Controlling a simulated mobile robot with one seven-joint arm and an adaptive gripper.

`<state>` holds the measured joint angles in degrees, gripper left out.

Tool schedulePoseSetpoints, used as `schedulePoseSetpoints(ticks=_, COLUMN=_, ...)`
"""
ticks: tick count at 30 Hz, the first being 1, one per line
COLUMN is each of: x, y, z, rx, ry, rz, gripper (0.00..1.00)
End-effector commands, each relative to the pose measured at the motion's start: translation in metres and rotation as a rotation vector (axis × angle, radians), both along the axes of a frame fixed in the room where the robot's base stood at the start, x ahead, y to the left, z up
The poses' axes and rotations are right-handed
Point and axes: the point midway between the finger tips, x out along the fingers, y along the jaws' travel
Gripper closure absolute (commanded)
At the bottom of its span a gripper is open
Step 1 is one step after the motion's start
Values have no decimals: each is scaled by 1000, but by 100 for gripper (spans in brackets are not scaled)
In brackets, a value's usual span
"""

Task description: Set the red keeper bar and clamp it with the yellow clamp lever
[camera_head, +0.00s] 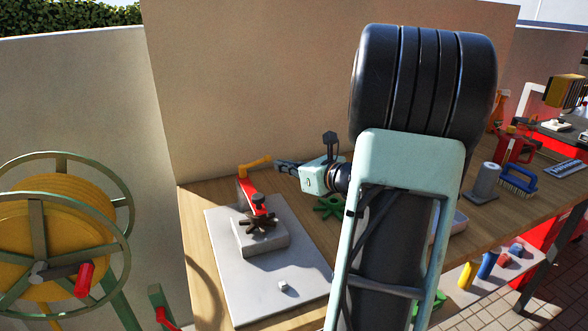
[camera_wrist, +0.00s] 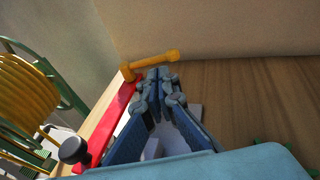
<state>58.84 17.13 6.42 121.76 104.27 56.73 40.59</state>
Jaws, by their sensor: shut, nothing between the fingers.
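The red keeper bar (camera_head: 246,190) lies over a grey block (camera_head: 270,243) on a grey plate (camera_head: 262,290), with a dark star-shaped knob (camera_head: 258,223) at its near end. The bar also shows at the left of the wrist view (camera_wrist: 110,124). The yellow clamp lever (camera_head: 258,162) is at the bar's far end, its arm pointing right; it also shows in the wrist view (camera_wrist: 155,63). My gripper (camera_head: 280,164) is shut and empty just right of the lever. In the wrist view its fingertips (camera_wrist: 158,74) are close to the lever; I cannot tell whether they touch.
A tall wall panel (camera_head: 250,90) stands close behind the lever. A green star-shaped knob (camera_head: 328,207) lies on the wooden bench (camera_head: 195,200) below my wrist. A reel with yellow winding (camera_head: 60,215) stands at left. A grey spool (camera_head: 485,182) and blue brush (camera_head: 518,182) are farther right.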

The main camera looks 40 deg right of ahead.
Motion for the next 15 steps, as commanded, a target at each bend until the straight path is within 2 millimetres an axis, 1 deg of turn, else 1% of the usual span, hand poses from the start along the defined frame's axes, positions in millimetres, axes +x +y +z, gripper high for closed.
schedulePoseSetpoints(ticks=1, x=11, y=2, z=-3, rx=2, ry=0, rz=5, gripper=100)
schedulePoseSetpoints(ticks=6, x=40, y=5, z=-10, rx=1, ry=0, rz=4, gripper=100)
schedulePoseSetpoints(ticks=10, x=53, y=5, z=-14, rx=2, ry=-1, rz=2, gripper=100)
schedulePoseSetpoints(ticks=15, x=60, y=5, z=-16, rx=0, ry=0, rz=1, gripper=100)
